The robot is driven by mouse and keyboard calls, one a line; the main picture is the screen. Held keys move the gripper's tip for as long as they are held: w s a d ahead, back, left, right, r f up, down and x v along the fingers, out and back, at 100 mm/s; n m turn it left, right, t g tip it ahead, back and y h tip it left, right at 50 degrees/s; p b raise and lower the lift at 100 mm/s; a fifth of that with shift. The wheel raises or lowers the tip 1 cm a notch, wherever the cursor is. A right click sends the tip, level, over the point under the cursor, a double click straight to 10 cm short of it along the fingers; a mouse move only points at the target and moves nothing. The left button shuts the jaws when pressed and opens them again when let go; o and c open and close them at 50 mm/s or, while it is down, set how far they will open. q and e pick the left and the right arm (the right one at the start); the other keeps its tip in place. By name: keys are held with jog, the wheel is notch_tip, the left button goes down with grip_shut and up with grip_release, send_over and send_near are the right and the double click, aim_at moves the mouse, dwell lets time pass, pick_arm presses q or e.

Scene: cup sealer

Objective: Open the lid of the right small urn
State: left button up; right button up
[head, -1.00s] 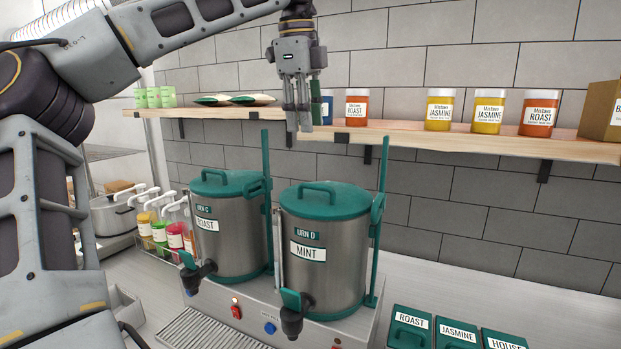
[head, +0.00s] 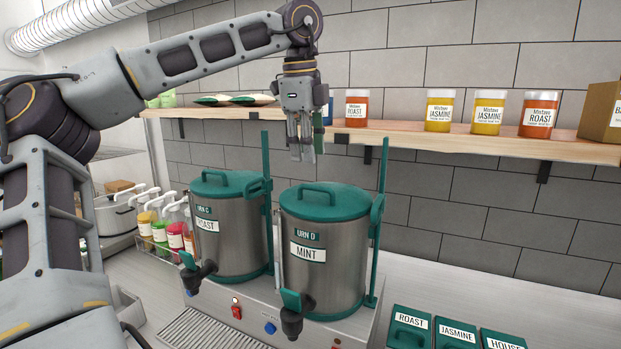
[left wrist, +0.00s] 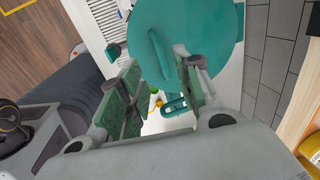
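The right urn, labelled URN D and MINT (head: 322,265), is a steel cylinder with a green lid (head: 345,205) and an arched lid handle (head: 318,189). The lid is closed and lies flat. My left gripper (head: 302,155) points down above the lid, apart from it and behind the handle in the picture. In the left wrist view, the fingers (left wrist: 160,95) are apart with nothing between them. A large green lid (left wrist: 212,35) with its handle (left wrist: 158,52) shows beyond them. My right gripper is not in view.
The left urn, ROAST (head: 222,245), stands close by with its lid closed. Upright green posts (head: 265,160) rise behind the urns. A wooden shelf (head: 440,140) with jars runs behind my left gripper. Labelled green boxes (head: 408,330) stand at the front right.

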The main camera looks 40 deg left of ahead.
aim_at(310, 186)
pick_arm(q)
jog(key=shift+w+a+f+p, duration=0.1)
jog(key=shift+w+f+p, duration=0.15)
jog(key=shift+f, duration=1)
jog(key=shift+w+a+f+p, duration=0.1)
jog(key=shift+w+f+p, duration=0.1)
jog(key=shift+f, duration=1.1)
jog(key=shift+w+a+f+p, duration=0.15)
jog(key=shift+w+f, duration=0.1)
jog(key=shift+f, duration=1)
jog(key=shift+d, duration=0.1)
grip_shut()
